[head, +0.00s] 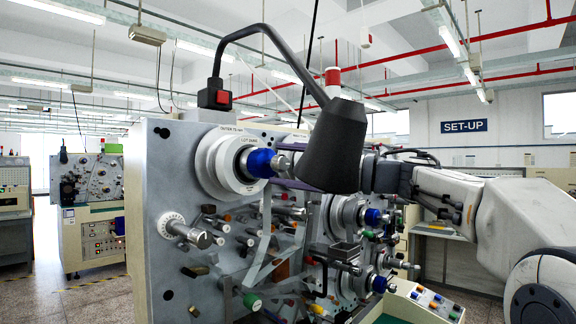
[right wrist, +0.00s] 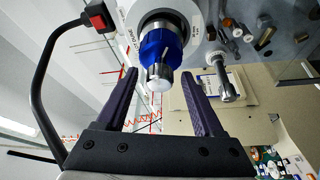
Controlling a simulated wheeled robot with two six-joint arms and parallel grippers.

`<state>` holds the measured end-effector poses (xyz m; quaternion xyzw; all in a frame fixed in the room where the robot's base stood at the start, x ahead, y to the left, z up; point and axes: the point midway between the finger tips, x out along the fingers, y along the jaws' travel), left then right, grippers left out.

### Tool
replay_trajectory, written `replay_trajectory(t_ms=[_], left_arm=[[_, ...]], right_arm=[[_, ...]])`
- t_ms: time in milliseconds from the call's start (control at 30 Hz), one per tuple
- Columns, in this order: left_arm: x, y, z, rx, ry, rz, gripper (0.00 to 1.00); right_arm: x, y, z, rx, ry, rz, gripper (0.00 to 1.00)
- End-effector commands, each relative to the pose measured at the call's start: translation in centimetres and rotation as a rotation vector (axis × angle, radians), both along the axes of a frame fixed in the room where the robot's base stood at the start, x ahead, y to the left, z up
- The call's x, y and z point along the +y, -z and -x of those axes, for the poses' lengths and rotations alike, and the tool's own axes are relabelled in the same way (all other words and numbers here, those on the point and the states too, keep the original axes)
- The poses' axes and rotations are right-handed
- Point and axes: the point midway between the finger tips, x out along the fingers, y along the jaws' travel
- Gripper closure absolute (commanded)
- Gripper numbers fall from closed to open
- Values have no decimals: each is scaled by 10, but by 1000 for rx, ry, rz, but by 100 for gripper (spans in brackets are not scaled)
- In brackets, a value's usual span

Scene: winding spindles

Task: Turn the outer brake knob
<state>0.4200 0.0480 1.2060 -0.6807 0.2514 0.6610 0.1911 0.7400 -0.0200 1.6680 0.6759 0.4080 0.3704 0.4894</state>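The outer spindle has a blue hub (head: 262,163) with a silver end, set in a white ring on the grey machine panel (head: 160,175). The hub also shows in the right wrist view (right wrist: 157,45). Below it in the head view, a silver knob (head: 201,239) stands out from a white graduated dial (head: 173,223). I cannot tell for certain which is the brake knob. My right gripper (head: 278,165) is open, its purple fingers pointing at the hub; in the right wrist view (right wrist: 159,76) the silver end lies between them, contact unclear. My left gripper is out of view.
A black lamp shade (head: 335,145) on a curved arm hides part of my right gripper in the head view. Small rollers and pegs crowd the panel, with lower spindles (head: 375,217) to the right. Another machine (head: 95,210) stands back left.

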Motion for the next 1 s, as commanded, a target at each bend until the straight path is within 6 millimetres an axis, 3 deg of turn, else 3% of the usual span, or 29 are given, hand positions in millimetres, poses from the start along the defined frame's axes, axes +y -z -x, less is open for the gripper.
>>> replay_trajectory(t_ms=[167,600,1000], left_arm=[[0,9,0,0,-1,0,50],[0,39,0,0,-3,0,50],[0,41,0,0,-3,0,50]], right_arm=[[-14,4,5,-3,4,0,31],[-86,12,36,-1,5,1,31],[-96,11,41,0,0,0,31]])
